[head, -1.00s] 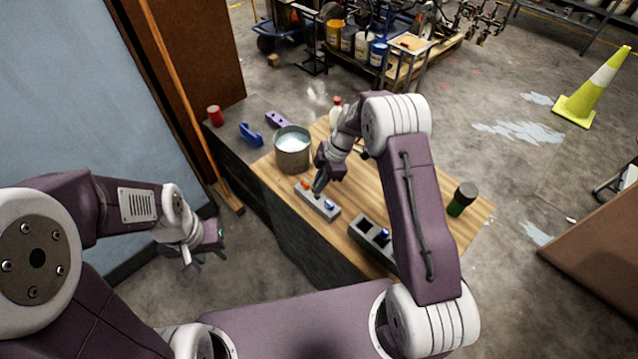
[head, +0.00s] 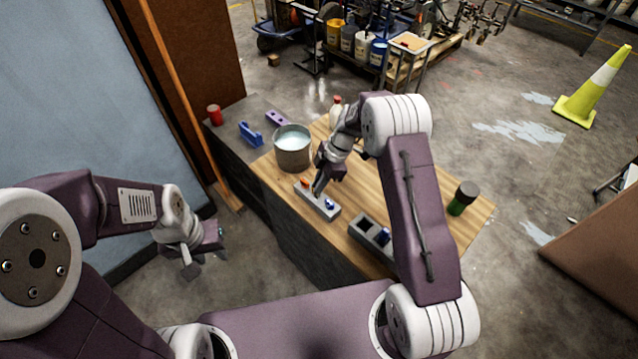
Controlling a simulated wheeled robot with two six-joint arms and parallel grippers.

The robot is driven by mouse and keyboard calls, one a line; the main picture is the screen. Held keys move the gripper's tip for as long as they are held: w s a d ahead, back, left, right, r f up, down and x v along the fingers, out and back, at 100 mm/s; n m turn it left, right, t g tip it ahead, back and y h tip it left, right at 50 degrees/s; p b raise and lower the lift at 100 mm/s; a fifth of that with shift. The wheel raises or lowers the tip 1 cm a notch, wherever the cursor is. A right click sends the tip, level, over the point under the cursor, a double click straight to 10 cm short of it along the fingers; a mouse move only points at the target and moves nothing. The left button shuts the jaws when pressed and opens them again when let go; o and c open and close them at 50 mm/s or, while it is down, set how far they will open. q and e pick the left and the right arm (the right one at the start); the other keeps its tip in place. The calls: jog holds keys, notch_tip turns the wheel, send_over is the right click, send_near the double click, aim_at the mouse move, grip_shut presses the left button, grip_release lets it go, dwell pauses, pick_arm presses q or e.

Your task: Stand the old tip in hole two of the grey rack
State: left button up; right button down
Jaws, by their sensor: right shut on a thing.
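The grey rack (head: 325,212) lies on the wooden worktop as a narrow block. An orange piece (head: 304,183) stands at its far left end and a blue piece (head: 329,204) nearer its right end. My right gripper (head: 319,187) points down over the middle of the rack, between these two pieces. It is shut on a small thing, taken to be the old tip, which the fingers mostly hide. I cannot tell how deep it sits in the rack. My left gripper (head: 206,256) is open and empty, off the left side of the bench.
A metal pot (head: 292,158) stands behind the rack. A second grey block with square openings (head: 362,228) lies to the right, partly behind my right arm. A dark jar with a green band (head: 461,200), a blue tool (head: 250,134) and a red can (head: 214,115) stand around the bench.

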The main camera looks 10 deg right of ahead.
jog(key=shift+f+b, duration=1.05)
jog(key=shift+f, duration=0.1)
jog(key=c, duration=1.5)
grip_release()
jog(key=shift+r, duration=0.1)
jog(key=shift+o, duration=0.2)
jog(key=o, duration=0.3)
jog(key=shift+o, duration=0.2)
jog(key=shift+r, duration=0.1)
jog(key=p+v, duration=0.3)
jog(key=v, duration=0.4)
